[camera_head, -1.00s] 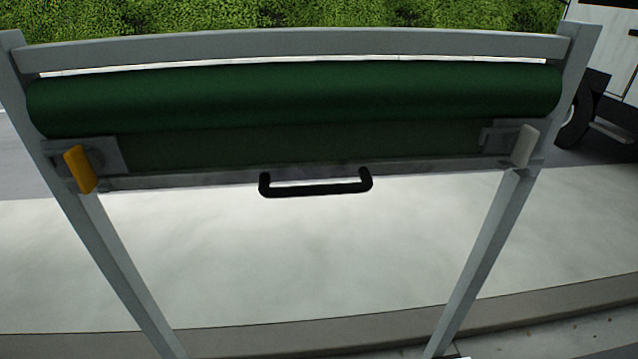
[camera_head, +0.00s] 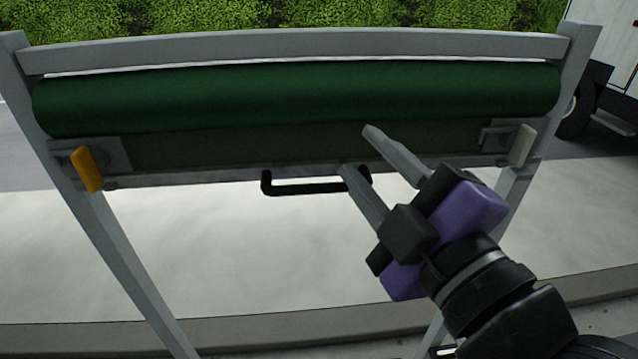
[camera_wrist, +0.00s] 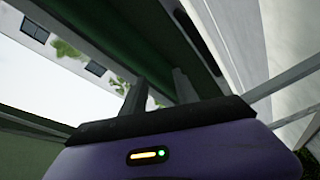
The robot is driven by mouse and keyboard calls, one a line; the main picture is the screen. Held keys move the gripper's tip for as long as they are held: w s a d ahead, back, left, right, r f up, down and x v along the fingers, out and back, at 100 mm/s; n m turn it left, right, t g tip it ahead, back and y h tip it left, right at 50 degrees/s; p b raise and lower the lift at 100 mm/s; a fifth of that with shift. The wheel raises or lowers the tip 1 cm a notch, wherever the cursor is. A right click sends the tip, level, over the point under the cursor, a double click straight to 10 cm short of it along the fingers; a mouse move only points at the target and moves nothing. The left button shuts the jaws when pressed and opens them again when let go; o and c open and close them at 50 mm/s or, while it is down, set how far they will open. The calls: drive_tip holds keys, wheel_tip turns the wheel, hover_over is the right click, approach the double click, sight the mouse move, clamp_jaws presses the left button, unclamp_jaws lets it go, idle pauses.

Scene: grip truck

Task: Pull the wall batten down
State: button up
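The wall batten (camera_head: 200,176) is a thin grey bar along the lower edge of a dark green sheet (camera_head: 230,148), below a green roll (camera_head: 290,97). A black handle (camera_head: 300,188) hangs from the middle of the batten. My gripper (camera_head: 354,150) is open and empty, with two grey fingers pointing up and left. In the head view the fingers overlap the sheet, the batten and the right end of the handle, hiding part of them; contact cannot be told. In the wrist view, the gripper fingers (camera_wrist: 158,90) show apart, with the green sheet (camera_wrist: 140,35) beyond them.
A grey frame has a top beam (camera_head: 290,52) and two side posts. A yellow tab (camera_head: 87,169) is on the left post and a pale tab (camera_head: 522,146) on the right. A white truck (camera_head: 605,60) and hedge (camera_head: 280,14) stand behind. Pale pavement lies below.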

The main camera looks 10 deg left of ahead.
sight(322, 192)
wheel_tip(322, 192, down, 6)
drive_tip(key=s+a+n+g, duration=0.1)
drive_tip(key=a+n+g, duration=0.15)
drive_tip(key=n, duration=0.35)
drive_tip(key=shift+g+h, duration=0.4)
drive_tip(key=shift+g, duration=0.05)
drive_tip(key=p+x, duration=0.1)
drive_tip(key=x, duration=0.5)
drive_tip(key=shift+w+f, duration=0.15)
drive_tip(key=shift+w, duration=0.3)
clamp_jaws()
